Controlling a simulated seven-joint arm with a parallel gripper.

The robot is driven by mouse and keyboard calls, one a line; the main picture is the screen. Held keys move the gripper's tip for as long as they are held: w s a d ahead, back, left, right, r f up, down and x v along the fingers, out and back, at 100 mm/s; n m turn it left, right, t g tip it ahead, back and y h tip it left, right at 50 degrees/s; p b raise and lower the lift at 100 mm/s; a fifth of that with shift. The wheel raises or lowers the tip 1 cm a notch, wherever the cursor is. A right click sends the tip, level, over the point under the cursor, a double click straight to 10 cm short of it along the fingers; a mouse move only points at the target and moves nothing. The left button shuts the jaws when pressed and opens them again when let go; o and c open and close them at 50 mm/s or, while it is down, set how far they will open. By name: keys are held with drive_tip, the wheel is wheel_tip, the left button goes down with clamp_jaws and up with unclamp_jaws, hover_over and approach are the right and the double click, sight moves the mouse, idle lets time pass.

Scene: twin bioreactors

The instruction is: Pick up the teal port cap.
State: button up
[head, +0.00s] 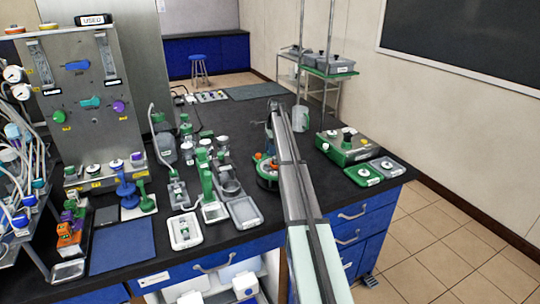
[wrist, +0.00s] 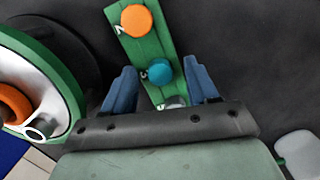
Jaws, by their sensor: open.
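The teal port cap (wrist: 159,71) is a round cap on a narrow green holder strip (wrist: 148,47) in the wrist view. An orange cap (wrist: 136,20) sits at the strip's far end, and a pale grey cap (wrist: 174,102) is partly hidden by my gripper's body. My gripper (wrist: 160,66) is open, with one blue finger on each side of the strip and the teal cap between them in the picture. I cannot tell whether the fingertips are level with the cap. In the head view I cannot make out the teal cap.
A round green-rimmed device (wrist: 72,85) with an orange part lies close on the left in the wrist view. A pale rounded object (wrist: 298,152) is at lower right. In the head view, a green-and-grey device (head: 347,150) stands right of my arm on the dark bench (head: 250,110).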

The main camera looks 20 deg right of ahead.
clamp_jaws()
idle(0.3)
